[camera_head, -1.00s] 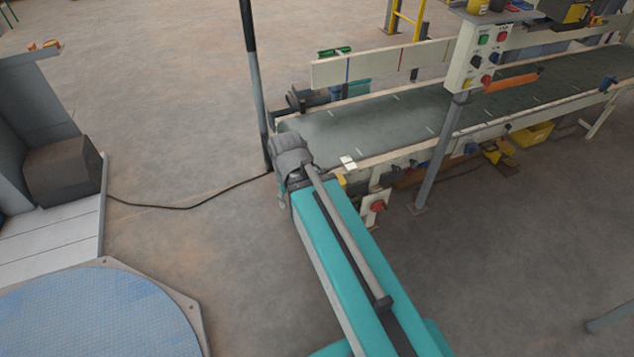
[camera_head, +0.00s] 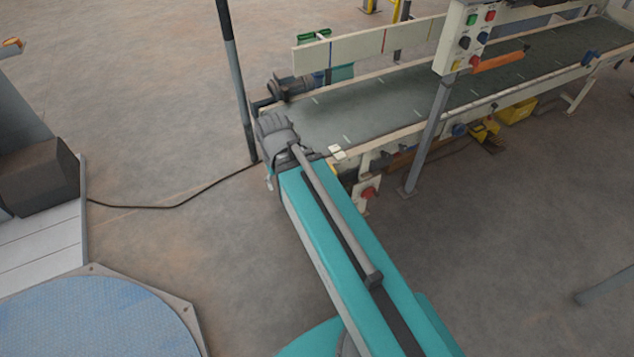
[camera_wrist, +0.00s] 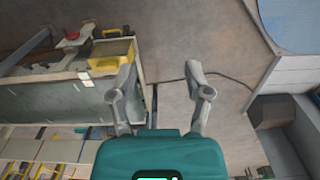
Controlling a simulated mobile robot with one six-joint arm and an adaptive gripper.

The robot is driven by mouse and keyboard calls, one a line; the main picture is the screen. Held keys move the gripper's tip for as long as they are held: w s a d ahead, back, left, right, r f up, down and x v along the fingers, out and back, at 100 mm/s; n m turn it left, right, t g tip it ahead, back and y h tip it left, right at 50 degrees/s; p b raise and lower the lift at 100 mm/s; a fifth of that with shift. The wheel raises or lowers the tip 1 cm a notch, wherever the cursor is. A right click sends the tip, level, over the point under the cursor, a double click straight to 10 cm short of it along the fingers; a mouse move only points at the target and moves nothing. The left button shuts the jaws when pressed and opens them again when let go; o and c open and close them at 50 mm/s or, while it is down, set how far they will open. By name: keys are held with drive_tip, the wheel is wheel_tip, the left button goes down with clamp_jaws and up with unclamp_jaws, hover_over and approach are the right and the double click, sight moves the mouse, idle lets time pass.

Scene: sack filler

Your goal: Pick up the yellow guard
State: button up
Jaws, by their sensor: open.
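The yellow guard (camera_wrist: 112,56) shows in the wrist view at upper left, at the end of the conveyor frame, just left of my gripper's left finger. It looks like a yellow, box-shaped cover. The guard is not between the fingers, and I cannot tell the gap in depth. In the head view my arm reaches to the near left end of the conveyor and hides most of that corner, and the fingers cannot be made out.
The conveyor (camera_head: 385,118) runs to the upper right. A control box (camera_head: 466,38) stands on a grey post (camera_head: 428,140) beside it. A black-and-grey pole (camera_head: 237,90) stands left of my wrist. A yellow bin (camera_head: 516,111) is under the conveyor. Floor at left is open, crossed by a cable (camera_head: 175,206).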

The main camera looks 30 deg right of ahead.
drive_tip(key=w+d+f+m+h+b, duration=0.3)
drive_tip(key=w+f+m+b, duration=0.3)
drive_tip(key=b, duration=0.8)
drive_tip(key=w+d+f+m+h+b, duration=0.4)
drive_tip(key=w+f+b, duration=0.7)
drive_tip(key=f+b, duration=0.3)
drive_tip(key=w+d+f+m+h+b, duration=0.3)
drive_tip(key=w+f+m+h+b, duration=0.3)
drive_tip(key=f+b, duration=0.5)
drive_tip(key=w+m+b, duration=0.1)
drive_tip(key=w+b, duration=0.1)
drive_tip(key=b, duration=0.2)
drive_tip(key=shift+w+d+f+m+h, duration=0.3)
drive_tip(key=shift+d+f, duration=0.05)
drive_tip(key=shift+d, duration=0.1)
drive_tip(key=shift+b+x, duration=1.7)
drive_tip(key=shift+x, duration=2.55)
drive_tip(key=shift+w, duration=0.1)
drive_tip(key=shift+b+x, duration=1)
drive_tip(key=shift+x, duration=1.6)
